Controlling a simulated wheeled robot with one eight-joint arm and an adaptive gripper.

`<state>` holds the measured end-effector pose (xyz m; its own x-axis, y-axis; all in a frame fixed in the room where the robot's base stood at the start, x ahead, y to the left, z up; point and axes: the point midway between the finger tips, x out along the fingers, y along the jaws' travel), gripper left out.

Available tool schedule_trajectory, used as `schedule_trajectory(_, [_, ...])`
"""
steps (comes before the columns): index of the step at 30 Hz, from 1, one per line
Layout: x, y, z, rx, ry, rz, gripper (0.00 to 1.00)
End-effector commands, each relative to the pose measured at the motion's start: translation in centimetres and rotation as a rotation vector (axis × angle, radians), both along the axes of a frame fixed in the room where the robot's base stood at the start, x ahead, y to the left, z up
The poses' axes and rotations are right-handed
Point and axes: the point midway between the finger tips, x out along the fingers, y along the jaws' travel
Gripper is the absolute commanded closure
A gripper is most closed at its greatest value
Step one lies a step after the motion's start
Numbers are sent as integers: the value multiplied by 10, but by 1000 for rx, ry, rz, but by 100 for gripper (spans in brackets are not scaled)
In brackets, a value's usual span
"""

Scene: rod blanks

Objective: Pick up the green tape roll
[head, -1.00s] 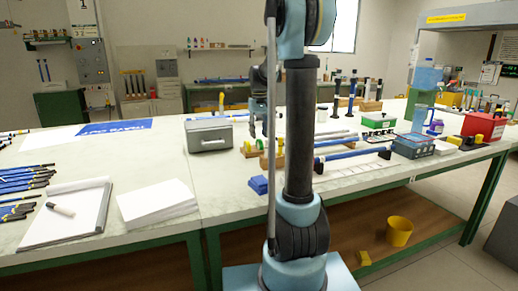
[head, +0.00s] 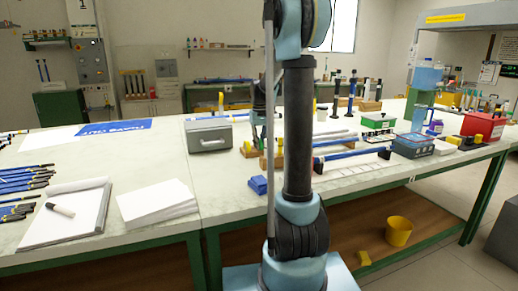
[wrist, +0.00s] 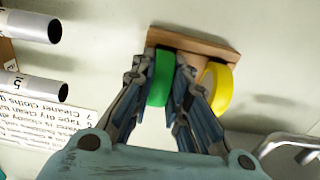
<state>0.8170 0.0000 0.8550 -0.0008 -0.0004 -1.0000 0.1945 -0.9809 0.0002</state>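The green tape roll (wrist: 161,78) stands on edge against a small wooden holder (wrist: 195,44) in the wrist view, beside a yellow tape roll (wrist: 218,88). My gripper (wrist: 164,66) has one finger on each side of the green roll. Both fingers lie close against its sides, and the right finger is in the gap between the two rolls. The green roll is still at its place by the holder. In the head view my arm hides most of the gripper and the green roll.
Two grey tubes (wrist: 35,90) and a printed sheet (wrist: 50,125) lie at left in the wrist view. A metal handle (wrist: 290,146) is at lower right. A grey box (head: 208,135) and a blue block (head: 258,184) are on the bench in the head view.

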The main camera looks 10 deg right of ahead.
Motion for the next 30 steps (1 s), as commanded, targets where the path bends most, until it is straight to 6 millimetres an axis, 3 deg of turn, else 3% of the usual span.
schedule_trajectory(14, [0, 1, 6, 1, 0, 1, 100])
schedule_trajectory(30, [0, 1, 87, 0, 0, 1, 100])
